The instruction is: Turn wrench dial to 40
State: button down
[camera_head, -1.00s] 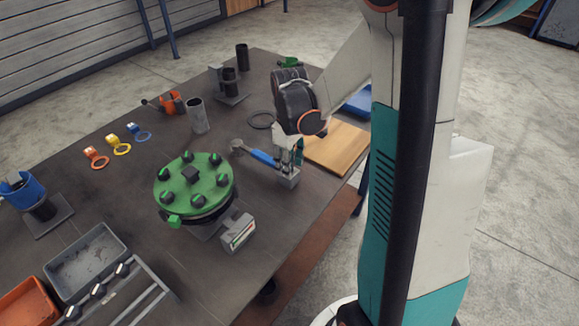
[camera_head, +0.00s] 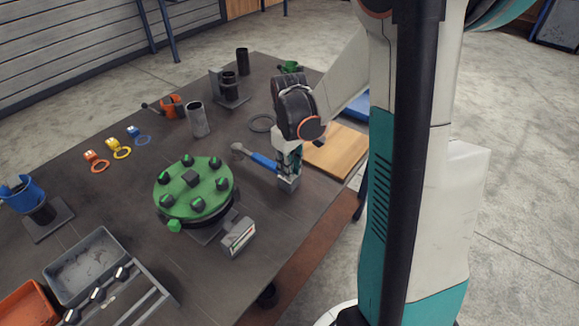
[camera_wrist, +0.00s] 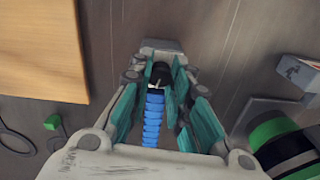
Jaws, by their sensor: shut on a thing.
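A wrench with a blue handle (camera_head: 264,161) and a grey head (camera_head: 238,148) lies at the middle right of the table. The wrist view shows its ribbed blue handle (camera_wrist: 153,118) running between my fingers, with a dark end part (camera_wrist: 160,75) there. I cannot read any dial marking.
A green round flange (camera_head: 193,188) with several dark bolts stands left of the wrench. A grey box with a display (camera_head: 238,236) is in front of it. A wooden board (camera_head: 338,150) lies right of my gripper. A grey pipe piece (camera_head: 197,120) and a dark ring (camera_head: 263,123) are behind.

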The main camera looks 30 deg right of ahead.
jog(key=shift+m, duration=0.5)
jog(key=c, duration=1.4)
grip_release()
jog(key=shift+c, duration=0.2)
jog(key=shift+r, duration=0.1)
notch_tip(320, 180, up, 12)
